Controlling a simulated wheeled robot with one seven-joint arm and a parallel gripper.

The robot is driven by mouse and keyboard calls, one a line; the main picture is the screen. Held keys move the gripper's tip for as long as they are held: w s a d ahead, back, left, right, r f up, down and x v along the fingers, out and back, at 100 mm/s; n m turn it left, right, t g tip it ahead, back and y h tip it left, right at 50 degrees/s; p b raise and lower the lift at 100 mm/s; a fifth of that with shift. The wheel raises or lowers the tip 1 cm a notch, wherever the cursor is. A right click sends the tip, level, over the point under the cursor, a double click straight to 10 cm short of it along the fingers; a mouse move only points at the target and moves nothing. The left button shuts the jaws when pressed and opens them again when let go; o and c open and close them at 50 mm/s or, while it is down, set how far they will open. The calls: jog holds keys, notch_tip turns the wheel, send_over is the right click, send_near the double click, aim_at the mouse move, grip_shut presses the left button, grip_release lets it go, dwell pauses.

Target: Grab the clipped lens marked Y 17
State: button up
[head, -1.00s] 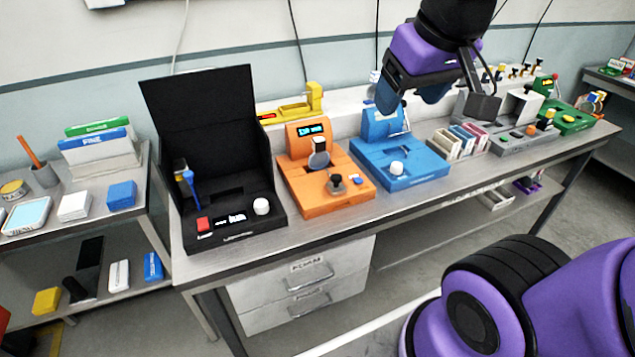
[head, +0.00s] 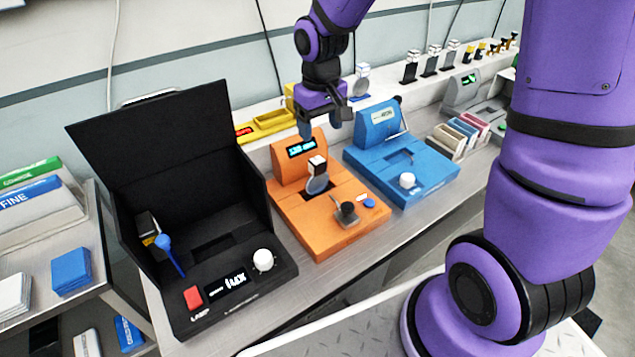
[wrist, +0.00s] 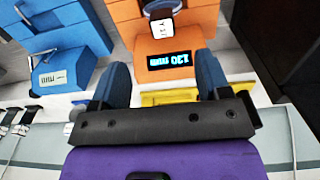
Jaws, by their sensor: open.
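A clipped lens (head: 317,178) with a dark clip, white top and round glass stands upright in the orange module (head: 335,215). In the wrist view the clip's white label (wrist: 163,29) carries dark marks, too small to read surely as Y 17. My gripper (head: 320,130) is open and empty, above the back of the orange module by its lit display. In the wrist view its blue fingers (wrist: 162,80) are spread apart, with the display and a yellow holder behind them and the lens beyond the tips. Gripper and lens are apart.
A black open-lidded box (head: 215,275) stands left and a blue module (head: 400,165) right. Another clipped piece (head: 361,78) stands on the back ledge, with several more further right. A yellow tray (head: 268,124) lies behind the orange module. A grey knob (head: 346,213) rises near the lens.

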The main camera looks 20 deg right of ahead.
aim_at(317, 160)
jog(key=shift+w+a+f, duration=0.15)
jog(key=shift+f, duration=0.3)
jog(key=shift+w+a+f, duration=0.15)
jog(key=shift+f, duration=0.3)
notch_tip(317, 160, down, 6)
jog(key=shift+r, duration=0.1)
jog(key=shift+w+d+f, duration=0.1)
jog(key=shift+f, duration=1.15)
jog(key=shift+w+d+f, duration=0.1)
jog(key=shift+f, duration=1.1)
jog(key=c, duration=1.3)
